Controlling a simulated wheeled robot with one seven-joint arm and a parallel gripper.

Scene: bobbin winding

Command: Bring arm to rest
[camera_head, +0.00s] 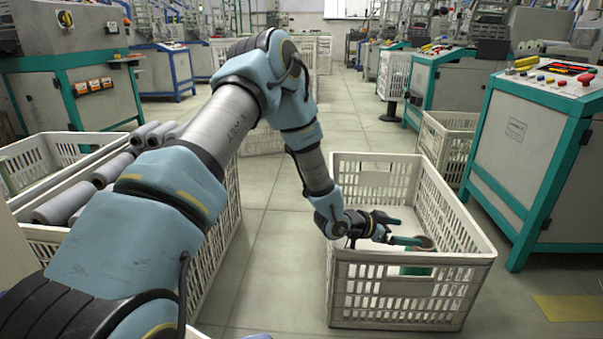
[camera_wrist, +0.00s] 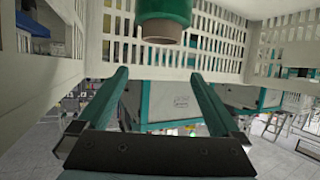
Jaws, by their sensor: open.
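My arm reaches down into the white slatted crate (camera_head: 411,318) on the floor, in the right half of the head view. My gripper (camera_head: 408,232) is inside the crate, near its front wall. Its two teal fingers stand apart in the wrist view (camera_wrist: 160,76), with nothing between them. A green bobbin with a brown end (camera_head: 416,270) is in the crate close by the fingers. In the wrist view the bobbin (camera_wrist: 164,14) shows at the top edge, beyond the fingertips and apart from them. The front wall partly hides it in the head view.
Another white crate (camera_head: 215,255) with several grey bobbins (camera_head: 65,203) stands at left, under my arm. A grey-teal machine with buttons (camera_head: 525,140) stands close to the right of the gripper's crate. Clear floor (camera_head: 285,260) lies between the crates.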

